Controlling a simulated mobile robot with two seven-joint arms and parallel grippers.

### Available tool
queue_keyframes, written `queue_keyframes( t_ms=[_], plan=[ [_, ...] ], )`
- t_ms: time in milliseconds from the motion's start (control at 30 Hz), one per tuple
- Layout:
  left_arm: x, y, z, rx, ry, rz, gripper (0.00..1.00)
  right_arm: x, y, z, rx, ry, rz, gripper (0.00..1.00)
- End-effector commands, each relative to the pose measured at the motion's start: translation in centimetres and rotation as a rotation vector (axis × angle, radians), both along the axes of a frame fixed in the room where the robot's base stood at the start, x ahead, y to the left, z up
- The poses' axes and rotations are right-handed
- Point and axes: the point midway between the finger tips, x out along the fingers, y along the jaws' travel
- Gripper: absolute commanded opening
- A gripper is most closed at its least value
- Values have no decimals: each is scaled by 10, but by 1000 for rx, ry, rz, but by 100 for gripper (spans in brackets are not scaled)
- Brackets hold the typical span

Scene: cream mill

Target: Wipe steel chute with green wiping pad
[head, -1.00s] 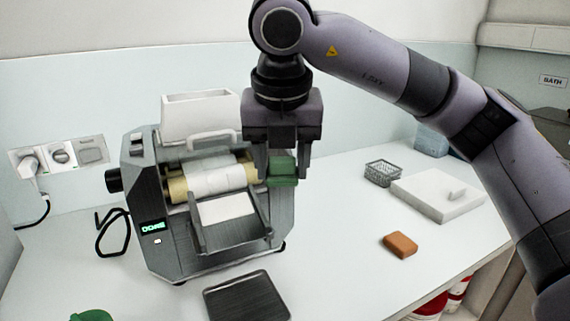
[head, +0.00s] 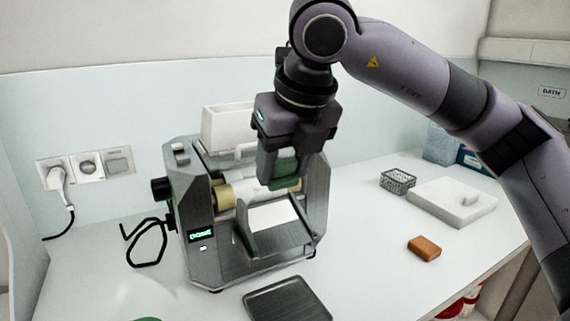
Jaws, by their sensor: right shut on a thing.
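My right gripper (head: 283,180) is shut on the green wiping pad (head: 285,170). It holds the pad in front of the rollers, above the upper end of the steel chute (head: 276,240). The chute slopes out from the front of the grey mill (head: 197,205), and a white patch covers part of its floor. The gripper hides part of the rollers. I cannot tell whether the pad touches anything. My left gripper is out of view.
A dark tray (head: 288,302) lies on the counter in front of the mill. To the right are an orange-brown block (head: 424,248), a wire basket (head: 397,181) and a white slab (head: 452,203). A black cable and wall sockets (head: 86,168) are at left. The counter between the mill and the block is clear.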

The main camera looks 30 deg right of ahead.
Motion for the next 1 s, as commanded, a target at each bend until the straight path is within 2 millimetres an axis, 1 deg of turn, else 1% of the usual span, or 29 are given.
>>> queue_keyframes(
  t_ms=[167, 267, 867, 900, 1000],
  plan=[
    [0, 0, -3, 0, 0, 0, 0, 2, 0, -5, 1, -1, 3, 26],
    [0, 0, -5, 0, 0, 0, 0, 5, -1, -12, 0, 0, 1, 26],
    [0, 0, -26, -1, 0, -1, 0, 33, -3, -75, 1, 1, -2, 26],
    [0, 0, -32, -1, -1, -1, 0, 30, -2, -80, 1, -1, 0, 26],
    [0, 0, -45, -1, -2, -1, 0, 18, -1, -86, 1, -2, 2, 26]
  ],
)
